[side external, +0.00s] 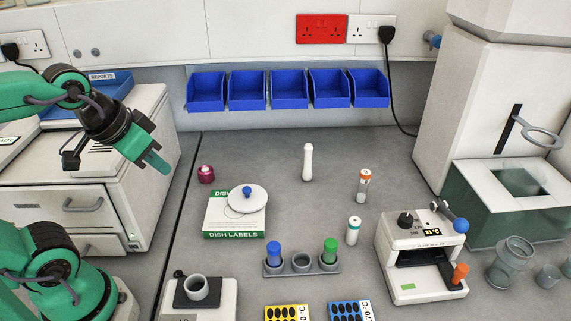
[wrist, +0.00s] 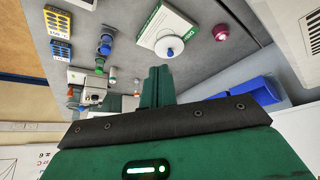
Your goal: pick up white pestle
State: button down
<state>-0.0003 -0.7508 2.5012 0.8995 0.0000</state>
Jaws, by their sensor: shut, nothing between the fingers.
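The white pestle (side external: 308,162) stands upright on the grey bench in the side view, right of the dish labels box and in front of the blue bins. My gripper (side external: 157,163) is raised at the left, well apart from the pestle, in front of the white drawer cabinet. Its green fingers are shut together and hold nothing; they also show closed in the wrist view (wrist: 157,84). In the wrist view I cannot clearly make out the pestle.
The dish labels box (side external: 234,233) bears a white lid with a blue knob (side external: 247,198). The plate sealer (side external: 418,255) is at right.

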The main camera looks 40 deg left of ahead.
jog(key=c, duration=2.1)
grip_release()
jog(key=o, duration=0.9)
jog(key=shift+w+r, duration=0.1)
